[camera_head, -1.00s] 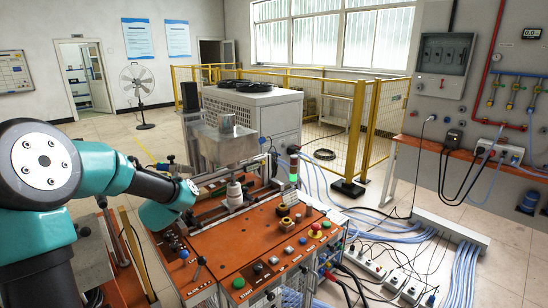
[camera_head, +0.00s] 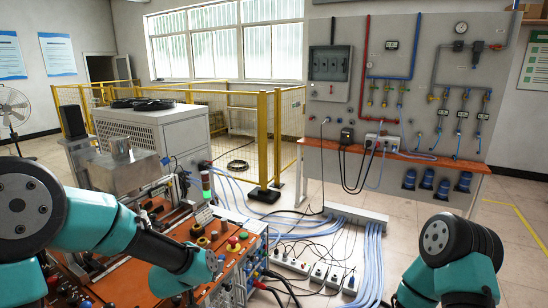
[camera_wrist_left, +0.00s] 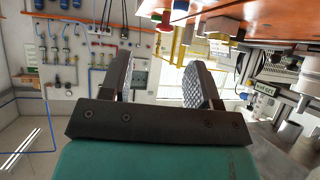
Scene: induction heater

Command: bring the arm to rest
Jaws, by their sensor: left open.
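My left arm (camera_head: 125,235), teal with dark joints, comes in from the left and reaches over the orange-topped heater console. Its far end covers part of the console. The left gripper's fingers cannot be made out in the head view. In the left wrist view the left gripper (camera_wrist_left: 163,75) has its two fingers wide apart with nothing between them. That view shows the room upside down. My right arm (camera_head: 450,255) shows at the lower right; its gripper is out of view.
The console (camera_head: 120,272) carries a red button (camera_head: 233,240) and other knobs, and a signal lamp (camera_head: 206,186) stands at its back. Power strips (camera_head: 312,270) and blue hoses (camera_head: 372,255) lie on the floor between the arms. A yellow fence (camera_head: 262,140) stands behind.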

